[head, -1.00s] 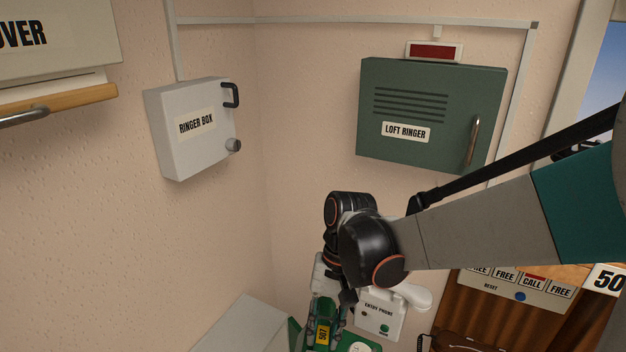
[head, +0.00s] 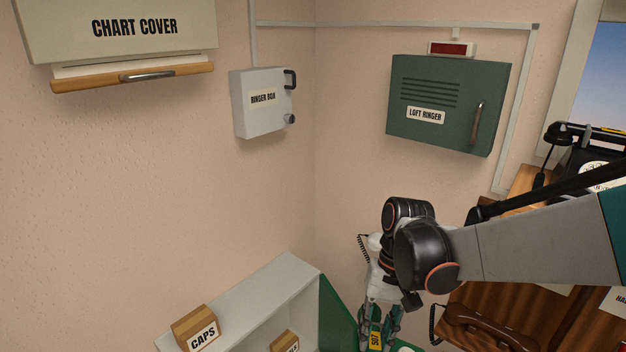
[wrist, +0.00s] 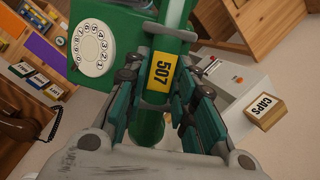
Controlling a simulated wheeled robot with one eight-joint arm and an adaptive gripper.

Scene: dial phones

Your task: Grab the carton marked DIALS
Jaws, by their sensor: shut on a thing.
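A small cardboard carton (head: 284,341) sits inside the white shelf unit in the head view. The frame's bottom edge cuts it off, and only the end of its label shows, apparently "LS". My gripper (head: 376,338) is right of the shelf unit and apart from this carton. It is shut on a green handset-like part with a yellow 507 tag; in the wrist view the tagged green part (wrist: 162,72) lies between my teal fingers. A green dial phone (wrist: 115,30) is just beyond it. I cannot make out the DIALS carton in the wrist view.
A carton marked CAPS (head: 195,328) stands on top of the white shelf unit (head: 262,285). A wooden desk with a brown handset (head: 483,330) is at the right. The ringer box (head: 262,103), loft ringer (head: 447,104) and chart cover (head: 120,25) hang on the walls.

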